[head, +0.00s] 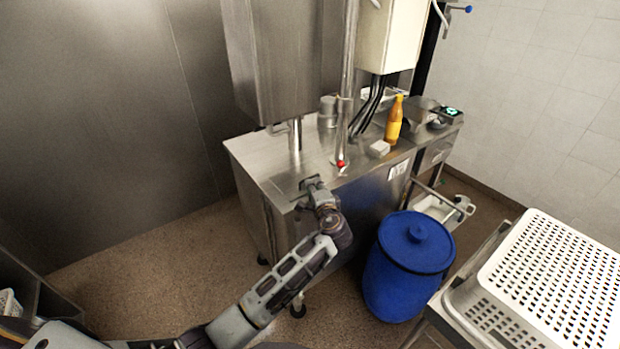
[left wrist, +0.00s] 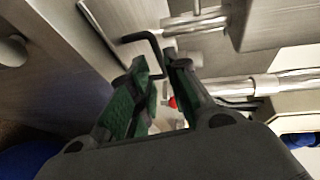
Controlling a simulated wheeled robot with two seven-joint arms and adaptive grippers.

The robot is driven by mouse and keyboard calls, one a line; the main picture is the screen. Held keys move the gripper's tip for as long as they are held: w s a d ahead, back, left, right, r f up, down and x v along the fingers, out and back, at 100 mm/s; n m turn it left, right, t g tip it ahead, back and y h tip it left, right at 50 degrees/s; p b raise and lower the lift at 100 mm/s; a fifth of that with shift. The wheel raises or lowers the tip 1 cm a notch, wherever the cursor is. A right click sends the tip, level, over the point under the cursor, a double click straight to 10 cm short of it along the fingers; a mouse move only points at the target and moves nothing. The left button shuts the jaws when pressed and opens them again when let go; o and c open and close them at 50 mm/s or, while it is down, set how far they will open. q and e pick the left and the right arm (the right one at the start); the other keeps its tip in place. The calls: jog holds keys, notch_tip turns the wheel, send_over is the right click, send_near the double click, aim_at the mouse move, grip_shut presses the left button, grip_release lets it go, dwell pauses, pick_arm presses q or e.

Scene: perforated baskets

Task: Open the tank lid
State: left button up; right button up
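The tank is a steel cabinet with a flat top (head: 260,161) in the middle of the head view. A square lid outline (head: 285,190) shows at its front left corner. In the left wrist view a dark bent handle (left wrist: 144,37) reaches toward the lid area. My left gripper (head: 311,184) is at this corner. In the left wrist view the left gripper (left wrist: 157,66) has its fingertips close together, with the end of the handle between them, touching both as far as I can tell. The lid lies flat; the gripper partly hides it. My right gripper is not in view.
A blue barrel (head: 408,280) stands right of the tank. A white perforated basket (head: 548,275) is at the right. A yellow bottle (head: 394,121) and a vertical pipe (head: 347,75) with a red knob (head: 341,163) are on or above the top. Floor at left is free.

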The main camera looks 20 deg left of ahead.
aim_at(301, 175)
pick_arm(q)
jog(key=shift+p+x, duration=0.3)
jog(key=shift+x, duration=3)
grip_shut()
